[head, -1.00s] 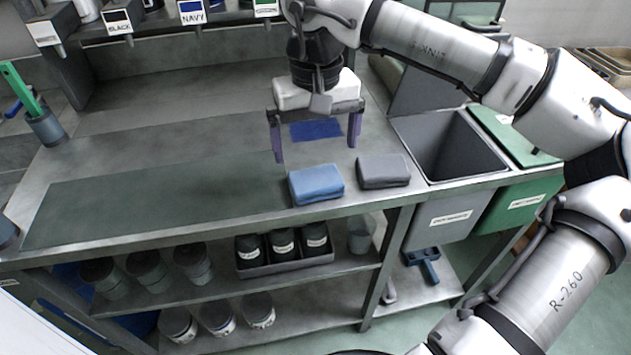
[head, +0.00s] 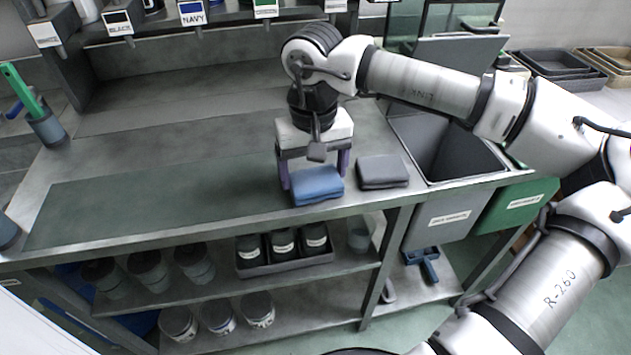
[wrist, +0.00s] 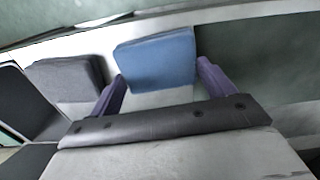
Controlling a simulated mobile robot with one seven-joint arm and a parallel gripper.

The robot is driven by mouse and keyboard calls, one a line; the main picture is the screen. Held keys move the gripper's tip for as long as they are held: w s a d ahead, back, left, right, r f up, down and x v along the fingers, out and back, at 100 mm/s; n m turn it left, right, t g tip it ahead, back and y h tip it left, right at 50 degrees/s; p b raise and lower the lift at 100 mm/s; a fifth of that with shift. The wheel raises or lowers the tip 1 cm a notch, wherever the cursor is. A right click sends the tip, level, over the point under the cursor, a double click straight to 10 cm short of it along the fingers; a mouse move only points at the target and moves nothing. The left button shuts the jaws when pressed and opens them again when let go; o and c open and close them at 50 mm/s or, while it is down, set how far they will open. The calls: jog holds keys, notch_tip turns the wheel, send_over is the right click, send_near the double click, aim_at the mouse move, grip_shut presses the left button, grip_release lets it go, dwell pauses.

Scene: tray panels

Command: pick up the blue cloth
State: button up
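The blue cloth (head: 317,187) is a folded block lying on the bench near its front edge. It also shows in the wrist view (wrist: 156,60), between and just beyond the purple fingers. My gripper (head: 315,172) is open above the cloth, fingers pointing down, one towards each side of it. In the wrist view my gripper (wrist: 160,88) has a gap at both sides or is close to the cloth; contact cannot be told. The cloth's back edge is partly hidden by the gripper in the head view.
A folded grey cloth (head: 382,171) lies just right of the blue one, and shows in the wrist view (wrist: 66,78). An open grey bin (head: 443,212) and a green bin (head: 516,203) stand further right. The bench left of the cloth is clear.

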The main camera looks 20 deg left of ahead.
aim_at(314, 175)
jog(key=c, duration=0.3)
jog(key=shift+r, duration=0.1)
jog(key=shift+c, duration=0.2)
notch_tip(314, 175, up, 20)
jog(key=o, duration=0.4)
jog(key=c, duration=0.3)
